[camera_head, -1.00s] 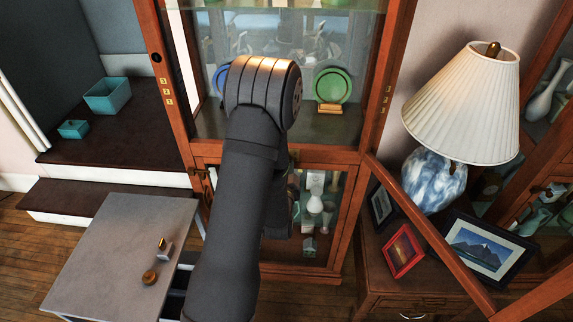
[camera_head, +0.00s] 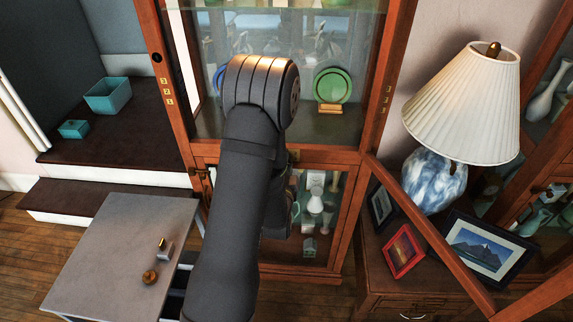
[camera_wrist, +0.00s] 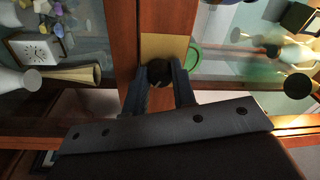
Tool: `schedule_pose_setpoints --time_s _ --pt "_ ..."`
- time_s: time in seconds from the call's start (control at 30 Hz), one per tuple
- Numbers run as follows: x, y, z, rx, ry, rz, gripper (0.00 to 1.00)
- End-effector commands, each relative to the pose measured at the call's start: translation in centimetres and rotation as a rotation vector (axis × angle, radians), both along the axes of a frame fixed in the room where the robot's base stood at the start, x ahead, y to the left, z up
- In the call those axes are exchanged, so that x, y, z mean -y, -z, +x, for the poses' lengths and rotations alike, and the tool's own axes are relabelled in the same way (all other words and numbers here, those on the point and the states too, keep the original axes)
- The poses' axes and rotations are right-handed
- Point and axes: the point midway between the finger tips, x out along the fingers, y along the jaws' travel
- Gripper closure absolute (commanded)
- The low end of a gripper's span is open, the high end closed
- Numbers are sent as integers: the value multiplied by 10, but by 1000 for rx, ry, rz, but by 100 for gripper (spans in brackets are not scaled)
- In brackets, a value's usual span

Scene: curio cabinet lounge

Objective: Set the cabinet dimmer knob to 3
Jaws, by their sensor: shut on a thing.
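The wooden glass-fronted cabinet (camera_head: 180,130) stands in front of me, with my arm across its middle in the head view. In the wrist view, a small dark round knob (camera_wrist: 159,70) sits on a wooden post in front of a plain brass-coloured plate (camera_wrist: 164,46). My gripper (camera_wrist: 159,80) is shut on this knob, one finger at each side. A small light mark shows on the knob, but I cannot read its setting. No numbers are legible on the plate. My gripper and the knob are hidden behind my arm in the head view.
A grey side table (camera_head: 120,245) with small brass pieces is at the lower left. A lamp (camera_head: 462,110) and picture frames (camera_head: 487,250) stand at the right. Glass panes flank the post, with ornaments and a white clock (camera_wrist: 36,50) behind them.

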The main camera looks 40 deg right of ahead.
Motion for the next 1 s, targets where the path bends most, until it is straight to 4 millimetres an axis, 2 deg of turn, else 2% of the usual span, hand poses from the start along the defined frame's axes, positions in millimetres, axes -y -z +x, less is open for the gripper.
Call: schedule_pose_setpoints --time_s 0.03,0.1,0.13,0.53,0.67,1.0 --pt "0 0 0 1 0 -1 70" --pt "0 0 0 1 0 -1 56" --pt "0 0 0 1 0 -1 54" --pt "-7 1 -6 -1 0 -1 54" --pt "-23 3 -22 -2 1 3 54" --pt "-85 10 -78 -3 2 5 54"
